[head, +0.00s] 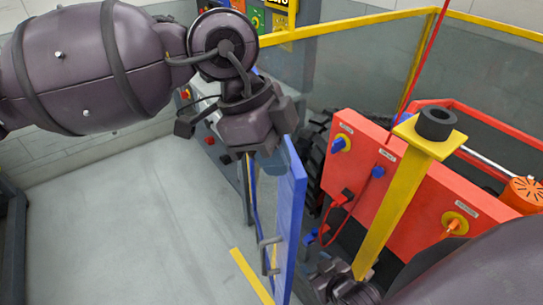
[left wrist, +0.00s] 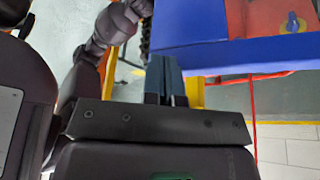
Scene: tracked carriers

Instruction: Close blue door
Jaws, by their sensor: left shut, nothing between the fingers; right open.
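The blue door (head: 290,220) stands seen nearly edge-on in the middle of the head view, with a grey handle (head: 268,256) on its left face. My left gripper (head: 262,153) is shut and empty, at the door's upper edge in that view. In the left wrist view, the shut fingers (left wrist: 165,80) lie close to the blue door panel (left wrist: 185,35); I cannot tell whether they touch it. My right gripper (head: 340,288) is low in the head view, right of the door and partly cut off. It is open.
A red panel (head: 385,185) with plugs and cables stands right of the door, with a yellow post (head: 398,200) in front. Yellow rails (head: 350,24) run along the back. The grey floor (head: 130,220) at left is clear.

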